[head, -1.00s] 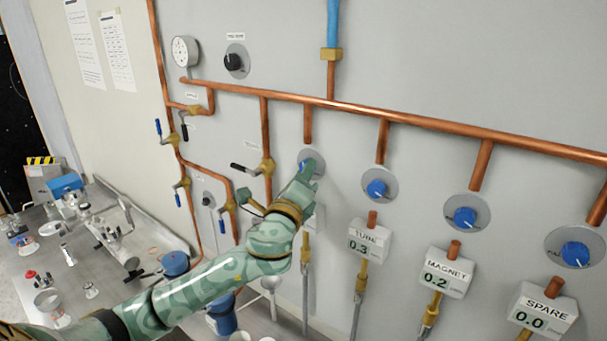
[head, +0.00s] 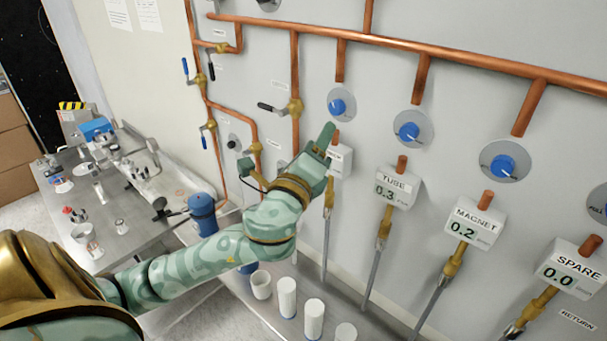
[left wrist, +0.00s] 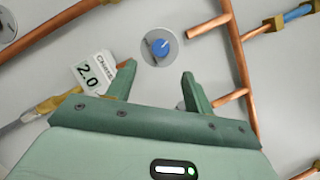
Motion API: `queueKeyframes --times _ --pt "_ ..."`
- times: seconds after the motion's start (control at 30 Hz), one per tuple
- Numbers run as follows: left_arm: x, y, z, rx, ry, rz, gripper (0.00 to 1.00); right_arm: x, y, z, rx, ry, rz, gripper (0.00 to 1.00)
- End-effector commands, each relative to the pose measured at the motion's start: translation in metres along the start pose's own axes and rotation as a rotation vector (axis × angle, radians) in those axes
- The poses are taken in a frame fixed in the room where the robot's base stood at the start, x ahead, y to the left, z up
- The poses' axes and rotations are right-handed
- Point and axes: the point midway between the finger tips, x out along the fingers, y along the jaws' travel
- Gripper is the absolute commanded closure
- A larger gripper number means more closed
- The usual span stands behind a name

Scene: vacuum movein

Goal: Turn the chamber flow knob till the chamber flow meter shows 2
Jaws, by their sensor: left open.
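The chamber flow knob (head: 338,106) is a blue knob on a round grey plate, the leftmost of the row in the head view. It also shows in the left wrist view (left wrist: 161,47), clear of my fingers. The chamber flow meter (left wrist: 92,82) reads 2.0 in the left wrist view. In the head view the white meter (head: 343,162) is mostly hidden behind my gripper. My left gripper (head: 325,143) is open and empty, just below the knob in the head view. Its two green fingers (left wrist: 158,88) are apart and do not touch the knob. My right gripper is not in view.
Tube meter (head: 396,189) reads 0.3, magnet meter (head: 474,223) 0.2 and spare meter (head: 568,270) 0.0, with similar blue knobs above. Copper pipes and a lever valve (head: 293,108) stand out from the panel. White cylinders (head: 287,297) stand on a bench below.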

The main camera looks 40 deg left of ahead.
Motion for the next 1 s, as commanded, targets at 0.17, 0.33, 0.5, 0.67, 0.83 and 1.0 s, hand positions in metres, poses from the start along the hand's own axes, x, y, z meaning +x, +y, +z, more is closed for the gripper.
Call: queueKeyframes --times 0.17,0.33,0.5,0.67,0.83,1.0 --pt "-0.044 0.003 -0.003 -0.002 0.003 0.002 0.48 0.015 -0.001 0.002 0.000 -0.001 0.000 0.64" --pt "-0.067 0.001 0.000 0.000 0.002 0.003 0.48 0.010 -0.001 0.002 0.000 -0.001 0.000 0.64" --pt "-0.074 0.000 0.000 0.000 0.000 0.001 0.48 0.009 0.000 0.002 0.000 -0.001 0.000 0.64" --pt "-0.074 0.000 0.000 0.000 0.000 0.001 0.48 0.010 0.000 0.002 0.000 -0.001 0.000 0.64" --pt "-0.074 0.000 0.000 0.000 0.000 0.001 0.48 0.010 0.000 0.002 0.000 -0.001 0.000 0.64" --pt "-0.074 0.002 -0.001 -0.005 0.001 0.006 0.48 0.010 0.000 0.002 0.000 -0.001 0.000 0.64"
